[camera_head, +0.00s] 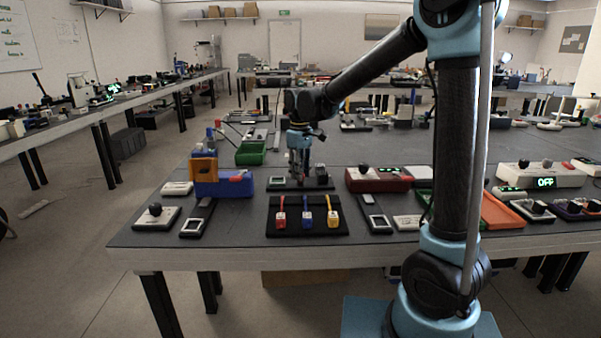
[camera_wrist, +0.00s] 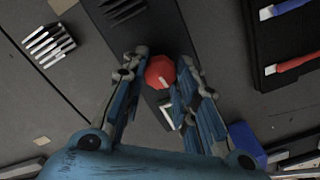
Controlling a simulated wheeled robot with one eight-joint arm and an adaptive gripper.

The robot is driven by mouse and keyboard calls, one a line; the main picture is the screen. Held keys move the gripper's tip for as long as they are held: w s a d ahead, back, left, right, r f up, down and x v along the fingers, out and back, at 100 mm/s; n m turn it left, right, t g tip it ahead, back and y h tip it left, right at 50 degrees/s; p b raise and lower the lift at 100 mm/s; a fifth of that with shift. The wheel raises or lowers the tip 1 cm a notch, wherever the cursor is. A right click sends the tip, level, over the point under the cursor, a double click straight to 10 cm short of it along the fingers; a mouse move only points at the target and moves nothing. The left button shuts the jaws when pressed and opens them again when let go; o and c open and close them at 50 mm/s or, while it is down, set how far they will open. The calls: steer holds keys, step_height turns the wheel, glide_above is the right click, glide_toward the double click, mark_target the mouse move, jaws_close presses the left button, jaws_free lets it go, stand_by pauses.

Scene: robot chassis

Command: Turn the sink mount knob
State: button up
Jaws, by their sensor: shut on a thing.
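The knob in my grasp is red and many-sided with a pale mark; it shows in the wrist view as a red knob (camera_wrist: 160,72). It stands on a long dark plate (camera_wrist: 150,22). My gripper (camera_wrist: 163,70) has one finger on each side of the knob and is shut on it. In the head view my gripper (camera_head: 300,165) points down over the dark device plate (camera_head: 300,184) on the table, and the knob is hidden there. A small white-framed display (camera_head: 277,181) is on that plate, left of the fingers.
A board with red, blue and yellow tools (camera_head: 307,228) lies in front. Blue and orange bins (camera_head: 236,186) stand left, and a dark red box (camera_head: 378,180) stands right. More knob devices, such as a black knob (camera_head: 155,209), sit along the table edge. The back middle is fairly clear.

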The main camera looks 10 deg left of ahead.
steer(key=shift+m, duration=1.1)
steer(key=o, duration=1)
steer(key=shift+o, duration=0.2)
steer(key=shift+r, duration=0.15)
step_height(320, 180, up, 12)
steer(key=shift+w, duration=0.1)
